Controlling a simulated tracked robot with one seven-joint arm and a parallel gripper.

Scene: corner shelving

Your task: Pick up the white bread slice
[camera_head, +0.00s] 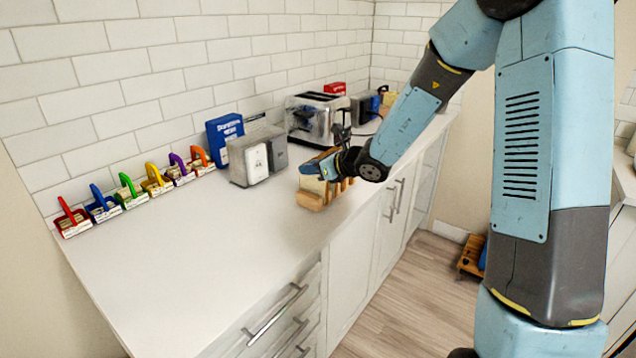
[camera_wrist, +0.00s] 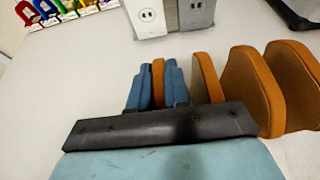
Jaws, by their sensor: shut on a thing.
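Several bread slices with pale faces and orange-brown crust stand upright in a row on the counter, seen in the head view (camera_head: 313,187). In the wrist view, one slice (camera_wrist: 158,82) shows only as a narrow crust edge between my two blue fingers. My gripper (camera_wrist: 157,90) is shut on this slice, with a finger against each side. The other slices (camera_wrist: 248,88) stand just right of the fingers. In the head view my gripper (camera_head: 322,166) is over the loaf and hides part of it. I cannot tell whether the held slice is lifted.
A grey box with sockets (camera_head: 256,160) and a blue box (camera_head: 225,133) stand behind the bread near the wall. A toaster (camera_head: 311,118) is farther back. Several coloured-handled items (camera_head: 130,190) line the wall. The front-left counter (camera_head: 190,265) is clear.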

